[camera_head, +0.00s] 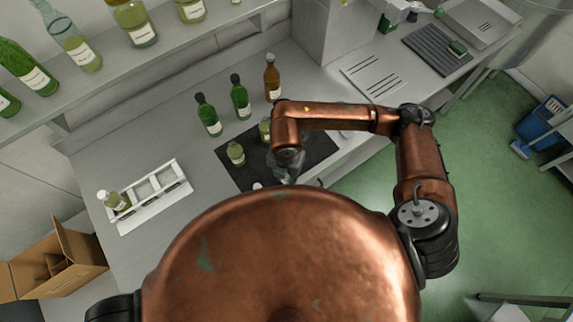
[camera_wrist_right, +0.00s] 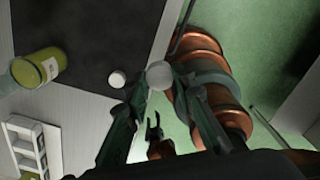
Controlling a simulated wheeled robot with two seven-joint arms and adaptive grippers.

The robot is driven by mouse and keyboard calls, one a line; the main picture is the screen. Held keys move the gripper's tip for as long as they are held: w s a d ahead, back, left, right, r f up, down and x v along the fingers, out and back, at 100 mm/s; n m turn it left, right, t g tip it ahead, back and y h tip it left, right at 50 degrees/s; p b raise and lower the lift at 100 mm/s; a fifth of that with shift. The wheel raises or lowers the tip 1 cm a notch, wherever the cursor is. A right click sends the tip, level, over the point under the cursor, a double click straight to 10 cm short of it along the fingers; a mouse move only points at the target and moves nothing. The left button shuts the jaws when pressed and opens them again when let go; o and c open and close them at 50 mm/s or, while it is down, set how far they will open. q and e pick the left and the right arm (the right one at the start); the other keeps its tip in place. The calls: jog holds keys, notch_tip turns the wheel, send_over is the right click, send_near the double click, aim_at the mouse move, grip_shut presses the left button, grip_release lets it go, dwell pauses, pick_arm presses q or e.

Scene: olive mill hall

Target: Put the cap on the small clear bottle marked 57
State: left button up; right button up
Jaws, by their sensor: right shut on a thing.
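My right gripper (camera_wrist_right: 160,80) is shut on a white cap (camera_wrist_right: 159,75). In the head view the gripper (camera_head: 287,172) is over the dark mat, its fingertips mostly hidden by my arm. A second white cap (camera_wrist_right: 116,79) lies on the mat near the front edge and shows in the head view (camera_head: 257,186). A small clear bottle (camera_head: 236,153) with yellow-green liquid stands on the mat; a similar bottle (camera_head: 264,129) is partly behind my arm. I cannot read 57 on either label. My left gripper (camera_wrist_right: 154,125) is open and empty in the wrist view.
A white rack (camera_head: 152,197) at the left holds a small bottle (camera_head: 113,200). Two green bottles and a brown bottle (camera_head: 272,78) stand behind the dark mat (camera_head: 312,140). A cardboard box (camera_head: 62,255) is at the far left. The bench between rack and mat is clear.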

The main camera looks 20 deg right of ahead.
jog(key=shift+s+a+r, duration=0.25)
jog(key=shift+s+r, duration=0.1)
jog(key=shift+s, duration=0.4)
jog(key=shift+s+a+r, duration=0.25)
jog(key=shift+s+r, duration=0.1)
jog(key=shift+s, duration=0.35)
jog(key=shift+w+d+f+n+b, duration=0.1)
jog(key=shift+w+d+n+b, duration=0.25)
jog(key=shift+n, duration=0.35)
jog(key=w+d+n+b, duration=0.2)
jog(key=w+d+n, duration=0.2)
jog(key=n, duration=1)
jog(key=w+d+f+n+b, duration=0.1)
jog(key=w+d+n+b, duration=0.2)
jog(key=n, duration=1.1)
jog(key=shift+w+d, duration=0.55)
jog(key=n, duration=0.2)
jog(key=w+d+n+b, duration=0.1)
jog(key=n, duration=0.1)
jog(key=shift+d, duration=0.15)
jog(key=shift+c, duration=0.2)
jog(key=d+n, duration=0.1)
jog(key=n, duration=0.2)
jog(key=w+d+n+b, duration=0.1)
jog(key=n, duration=0.2)
jog(key=w+d+n, duration=0.1)
jog(key=n, duration=0.2)
jog(key=shift+w+r+n+b, duration=0.15)
jog(key=shift+r+n+b, duration=0.05)
jog(key=shift+n+b, duration=0.2)
